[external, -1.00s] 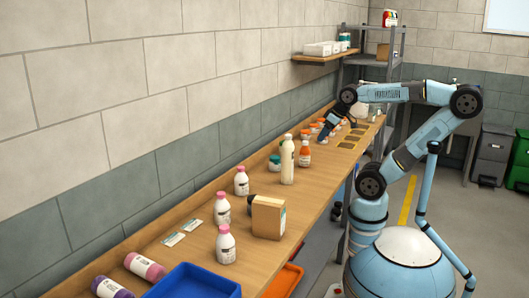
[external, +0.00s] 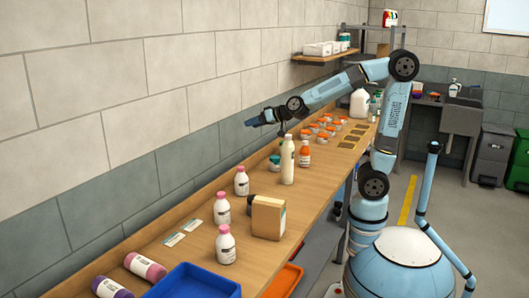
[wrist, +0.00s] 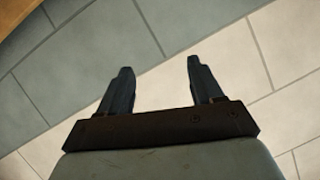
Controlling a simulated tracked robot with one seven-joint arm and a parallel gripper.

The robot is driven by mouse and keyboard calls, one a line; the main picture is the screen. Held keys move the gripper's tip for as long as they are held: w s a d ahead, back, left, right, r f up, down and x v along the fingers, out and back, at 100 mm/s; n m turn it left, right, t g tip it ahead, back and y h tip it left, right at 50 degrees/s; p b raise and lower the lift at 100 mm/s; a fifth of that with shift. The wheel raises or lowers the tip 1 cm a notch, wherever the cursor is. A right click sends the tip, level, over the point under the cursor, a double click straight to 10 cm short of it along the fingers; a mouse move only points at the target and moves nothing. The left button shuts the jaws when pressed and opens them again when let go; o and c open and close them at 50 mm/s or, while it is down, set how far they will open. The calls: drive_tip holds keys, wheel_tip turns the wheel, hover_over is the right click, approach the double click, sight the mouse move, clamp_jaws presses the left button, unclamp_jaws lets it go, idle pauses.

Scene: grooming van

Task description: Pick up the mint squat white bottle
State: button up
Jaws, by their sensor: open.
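A squat white bottle with a mint-green cap (external: 275,161) stands on the bench near the wall, just left of a tall cream bottle (external: 288,160). My gripper (external: 250,122) is raised above the bench near the wall, above and a little left of the mint-capped bottle, and points left. In the wrist view my gripper (wrist: 158,67) has its two dark fingers apart with nothing between them. Only the wall and a sliver of wood show beyond them. The mint-capped bottle is out of the wrist view.
Pink-capped white bottles (external: 241,182) and a cardboard box (external: 267,217) stand on the nearer bench. An orange bottle (external: 305,154) stands right of the cream one. Several orange-lidded jars (external: 322,125) stand farther back. A blue tray (external: 195,283) is at the front. The wall (external: 150,80) runs close behind.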

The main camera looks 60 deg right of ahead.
drive_tip(key=w+a+f+m+t+h, duration=0.2)
drive_tip(key=w+f+h, duration=0.1)
drive_tip(key=w, duration=0.3)
drive_tip(key=m+g+h, duration=0.2)
drive_tip(key=m+h, duration=0.3)
drive_tip(key=h, duration=0.7)
hover_over(242, 172)
drive_tip(key=w, duration=0.1)
wheel_tip(242, 172, down, 12)
drive_tip(key=shift+r, duration=0.2)
drive_tip(key=shift+s+f+g+h, duration=0.35)
drive_tip(key=shift+g+h, duration=0.05)
drive_tip(key=shift+f, duration=1.5)
wheel_tip(242, 172, down, 4)
drive_tip(key=shift+r, duration=0.15)
drive_tip(key=shift+x, duration=1.55)
